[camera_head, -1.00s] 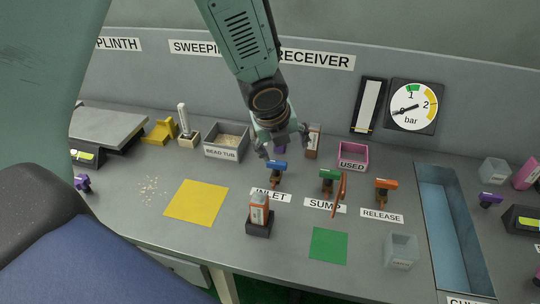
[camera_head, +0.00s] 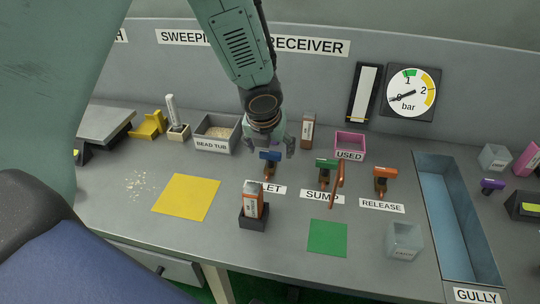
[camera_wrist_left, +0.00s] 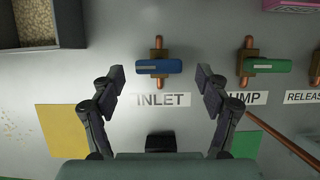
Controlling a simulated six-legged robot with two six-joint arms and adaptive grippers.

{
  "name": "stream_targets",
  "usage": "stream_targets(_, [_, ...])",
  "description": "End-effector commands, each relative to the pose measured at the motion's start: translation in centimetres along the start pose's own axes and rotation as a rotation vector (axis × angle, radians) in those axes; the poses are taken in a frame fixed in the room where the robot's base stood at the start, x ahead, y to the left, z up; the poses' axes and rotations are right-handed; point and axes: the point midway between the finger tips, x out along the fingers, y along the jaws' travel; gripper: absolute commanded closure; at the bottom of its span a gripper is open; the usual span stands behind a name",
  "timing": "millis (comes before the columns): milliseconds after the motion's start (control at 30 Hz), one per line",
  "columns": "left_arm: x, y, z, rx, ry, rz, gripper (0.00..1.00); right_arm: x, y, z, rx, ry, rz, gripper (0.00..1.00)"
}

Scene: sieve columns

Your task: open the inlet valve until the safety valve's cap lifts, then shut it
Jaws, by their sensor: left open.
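The inlet valve has a blue lever handle (camera_head: 271,156) on a copper stub behind the INLET label. In the left wrist view the blue handle (camera_wrist_left: 159,67) lies crosswise to its copper pipe. My left gripper (camera_head: 269,150) is open above and around the inlet handle; in the wrist view its fingers (camera_wrist_left: 158,78) stand apart on either side of it, with nothing between them touching. The pressure gauge (camera_head: 411,93) on the back wall has its needle pointing low, left of the 1 mark. No safety valve cap can be made out. My right gripper is not in view.
The green sump valve (camera_head: 326,165) and orange release valve (camera_head: 384,173) stand to the right. The bead tub (camera_head: 217,146) is to the left, and a blue gully (camera_head: 450,220) to the right.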

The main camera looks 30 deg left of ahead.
Motion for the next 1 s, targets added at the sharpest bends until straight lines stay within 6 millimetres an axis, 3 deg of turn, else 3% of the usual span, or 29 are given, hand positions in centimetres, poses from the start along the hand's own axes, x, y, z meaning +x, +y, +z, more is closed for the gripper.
stream_targets(133, [1.14, 0.11, 0.07, -0.001, 0.000, 0.000, 0.25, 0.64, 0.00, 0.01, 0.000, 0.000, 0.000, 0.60])
stream_targets(467, [1.22, 0.10, 0.14, -0.001, -0.001, 0.000, 0.25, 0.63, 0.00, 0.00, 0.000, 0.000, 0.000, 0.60])
stream_targets(1000, [1.20, 0.09, 0.12, -0.001, -0.001, 0.000, 0.70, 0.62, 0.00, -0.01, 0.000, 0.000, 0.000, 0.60])
